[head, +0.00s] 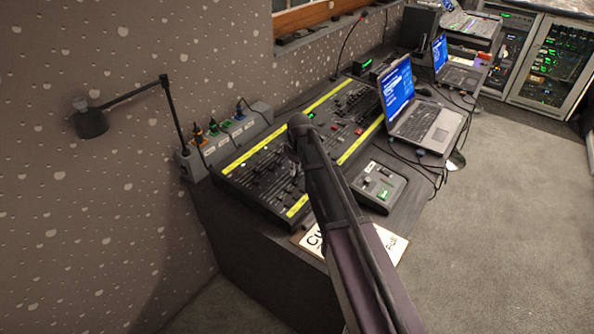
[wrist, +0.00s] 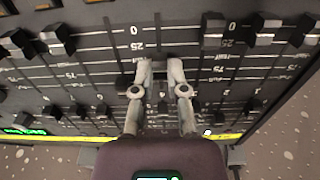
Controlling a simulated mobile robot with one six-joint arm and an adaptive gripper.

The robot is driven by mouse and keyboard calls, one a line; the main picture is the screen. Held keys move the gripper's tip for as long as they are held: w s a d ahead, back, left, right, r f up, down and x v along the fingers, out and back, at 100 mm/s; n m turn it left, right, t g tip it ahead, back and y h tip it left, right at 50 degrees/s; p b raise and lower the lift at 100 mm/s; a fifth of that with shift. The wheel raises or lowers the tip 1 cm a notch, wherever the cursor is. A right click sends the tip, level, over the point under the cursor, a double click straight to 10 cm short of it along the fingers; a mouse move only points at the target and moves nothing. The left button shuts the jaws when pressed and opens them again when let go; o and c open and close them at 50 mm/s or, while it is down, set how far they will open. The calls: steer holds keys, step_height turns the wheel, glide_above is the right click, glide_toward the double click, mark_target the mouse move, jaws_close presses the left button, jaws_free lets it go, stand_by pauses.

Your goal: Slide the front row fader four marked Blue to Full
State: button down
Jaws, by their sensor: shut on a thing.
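The lighting desk (head: 262,172) is a dark slanted panel with rows of faders and yellow label strips. In the wrist view, my gripper (wrist: 160,70) is over the fader scale, its fingertips close together and shut on a fader knob that they largely hide. The fingertips are between the 25 and 75 marks. Neighbouring fader knobs (wrist: 57,38) and (wrist: 265,30) stand near the scale's 0 and 25 marks at either side. The Blue marking cannot be read. In the head view my arm covers the gripper and the held fader.
A second row of knobs (wrist: 75,112) and a yellow strip (wrist: 65,137) lie lower in the wrist view. A small grey control box (head: 378,187) and a laptop (head: 427,122) are right of the desk. A jointed lamp (head: 92,122) stands at the left.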

steer(key=shift+w+a+r, duration=0.1)
steer(key=shift+w+a, duration=0.85)
steer(key=shift+a, duration=0.1)
steer(key=c, duration=0.9)
jaws_free()
steer(key=shift+s+r+p, duration=0.1)
steer(key=shift+r+p, duration=0.05)
steer(key=shift+p, duration=0.15)
steer(key=shift+r+p, duration=1.1)
steer(key=shift+r, duration=0.05)
steer(key=shift+f, duration=0.15)
